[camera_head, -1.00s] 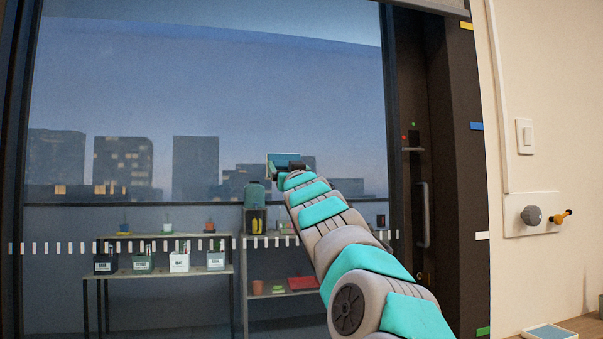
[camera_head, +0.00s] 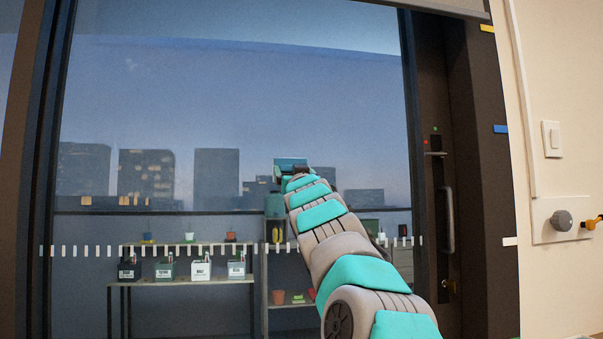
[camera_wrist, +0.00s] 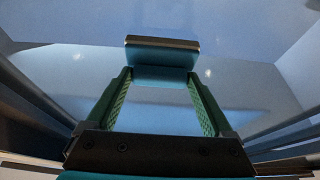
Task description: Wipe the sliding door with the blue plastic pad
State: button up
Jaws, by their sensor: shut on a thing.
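The sliding door (camera_head: 240,100) is a large dark-framed glass pane filling most of the head view, with a dusk skyline and shelves seen through it. Its bar handle (camera_head: 448,218) is at the right. My gripper (camera_head: 291,174) is raised in front of the middle of the glass, shut on the blue plastic pad (camera_head: 291,163). In the wrist view the pad (camera_wrist: 162,52) sits between the tips of my green-lined fingers (camera_wrist: 160,80), with a broad face turned toward the glass. I cannot tell whether the pad touches the glass.
A row of pale dashes (camera_head: 150,250) crosses the glass low down. A beige wall at the right carries a light switch (camera_head: 551,138) and a panel with a grey knob (camera_head: 561,220). The glass left of my arm is unobstructed.

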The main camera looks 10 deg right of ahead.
jog(key=s+b, duration=0.3)
jog(key=s, duration=0.3)
jog(key=shift+b, duration=0.4)
jog(key=shift+f, duration=0.1)
jog(key=shift+s+b, duration=0.85)
jog(key=shift+s, duration=0.7)
